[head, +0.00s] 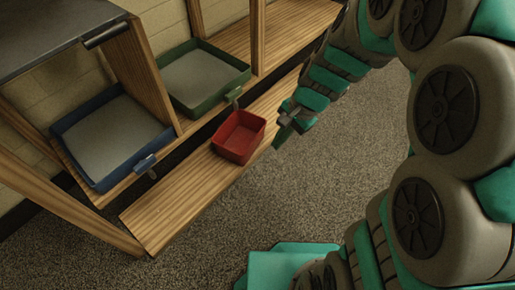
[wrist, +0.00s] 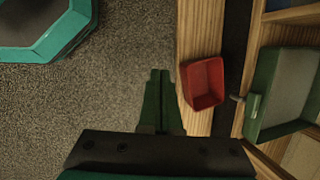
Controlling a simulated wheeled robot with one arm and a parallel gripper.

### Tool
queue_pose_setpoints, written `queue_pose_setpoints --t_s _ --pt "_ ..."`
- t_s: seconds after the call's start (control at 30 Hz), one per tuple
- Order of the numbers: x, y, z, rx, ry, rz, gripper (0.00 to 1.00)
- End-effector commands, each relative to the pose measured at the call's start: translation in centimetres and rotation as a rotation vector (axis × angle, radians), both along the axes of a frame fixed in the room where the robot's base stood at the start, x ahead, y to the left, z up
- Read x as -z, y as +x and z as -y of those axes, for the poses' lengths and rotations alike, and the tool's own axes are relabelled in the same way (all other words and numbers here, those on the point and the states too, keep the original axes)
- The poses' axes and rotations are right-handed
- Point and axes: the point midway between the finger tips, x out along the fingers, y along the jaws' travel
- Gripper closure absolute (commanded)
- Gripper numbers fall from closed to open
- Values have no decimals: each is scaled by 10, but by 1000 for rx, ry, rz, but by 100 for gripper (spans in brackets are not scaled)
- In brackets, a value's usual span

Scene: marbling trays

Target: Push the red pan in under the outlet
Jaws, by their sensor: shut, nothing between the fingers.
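The red pan (head: 238,137) is a small open box, seemingly empty, on the low wooden plank (head: 180,203). It also shows in the wrist view (wrist: 203,83), right of my fingers. The green tray (head: 205,80) stands behind it, with a grey outlet (head: 234,96) at its front; the wrist view shows this outlet (wrist: 237,97) just right of the pan, a small gap apart. The blue tray (head: 80,172) has its own outlet (head: 145,163), farther from the pan. My gripper (head: 283,133) is shut and empty, on the pan's room side, with a narrow gap between them.
Wooden posts (head: 150,75) frame the trays, and a dark top (head: 55,30) covers part of the blue tray. A dark gap separates plank and tray shelf. The plank is bare left of the pan. Carpet (head: 245,215) lies open in front.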

Motion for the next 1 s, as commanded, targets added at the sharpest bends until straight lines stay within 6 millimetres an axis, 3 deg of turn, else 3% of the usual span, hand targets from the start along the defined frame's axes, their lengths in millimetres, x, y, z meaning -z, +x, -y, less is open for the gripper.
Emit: queue_pose_setpoints --t_s 0.3,0.6,0.8,1.0 --pt "63 84 -25 425 55 -88 100" --pt "144 143 -26 851 53 -175 100" --pt "203 162 -16 1118 24 -224 100" --pt "237 171 -5 1277 1 -240 100"
